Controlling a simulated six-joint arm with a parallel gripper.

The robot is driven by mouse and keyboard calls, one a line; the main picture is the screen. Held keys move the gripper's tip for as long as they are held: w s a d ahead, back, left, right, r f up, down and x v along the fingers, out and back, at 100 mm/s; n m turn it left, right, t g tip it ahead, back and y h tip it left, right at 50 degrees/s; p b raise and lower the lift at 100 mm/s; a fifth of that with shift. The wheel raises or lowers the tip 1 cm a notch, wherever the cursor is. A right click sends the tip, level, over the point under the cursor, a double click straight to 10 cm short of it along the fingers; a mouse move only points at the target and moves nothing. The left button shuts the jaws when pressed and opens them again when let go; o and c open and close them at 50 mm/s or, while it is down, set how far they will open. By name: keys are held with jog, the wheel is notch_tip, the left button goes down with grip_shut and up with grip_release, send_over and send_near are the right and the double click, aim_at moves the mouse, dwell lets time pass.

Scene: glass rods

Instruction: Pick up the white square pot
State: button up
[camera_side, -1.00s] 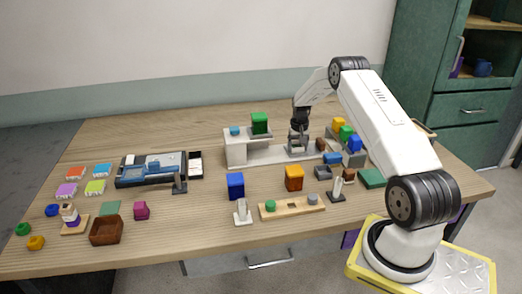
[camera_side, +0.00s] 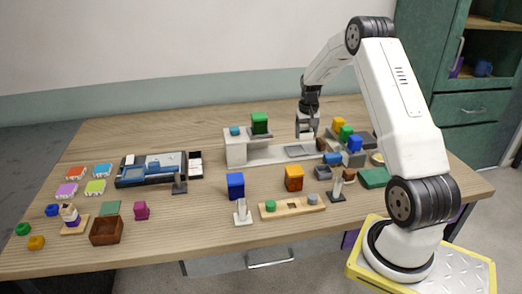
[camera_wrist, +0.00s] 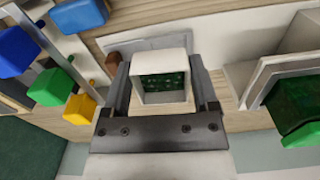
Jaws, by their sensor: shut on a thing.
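The white square pot (camera_wrist: 160,60) is between the fingers of my gripper in the wrist view, its opening showing a dark green speckled inside. My gripper (camera_wrist: 162,95) is shut on it, with one dark finger along each side. In the side view my gripper (camera_side: 306,128) holds the pot, which shows as a small pale block, above the white platform (camera_side: 265,155) with a grey plate (camera_side: 300,151) on it. The pot looks clear of the platform.
Blue, green and yellow blocks (camera_side: 345,132) crowd the right. A wooden strip with pegs (camera_side: 292,207) lies in front.

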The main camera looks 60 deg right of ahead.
jog(key=s+a+r, duration=0.3)
jog(key=s+a, duration=0.2)
jog(key=s, duration=0.1)
jog(key=shift+s+a+r, duration=0.15)
jog(key=shift+s+r, duration=0.2)
jog(key=shift+s, duration=0.05)
dwell(0.5)
jog(key=w+a+n, duration=0.2)
jog(key=w+a, duration=0.1)
jog(key=a, duration=0.5)
jog(key=w+a+n, duration=0.2)
jog(key=a, duration=0.7)
jog(key=s+a+n, duration=0.3)
jog(key=a+n, duration=0.2)
jog(key=a, duration=1.2)
jog(key=shift+f+n, duration=0.4)
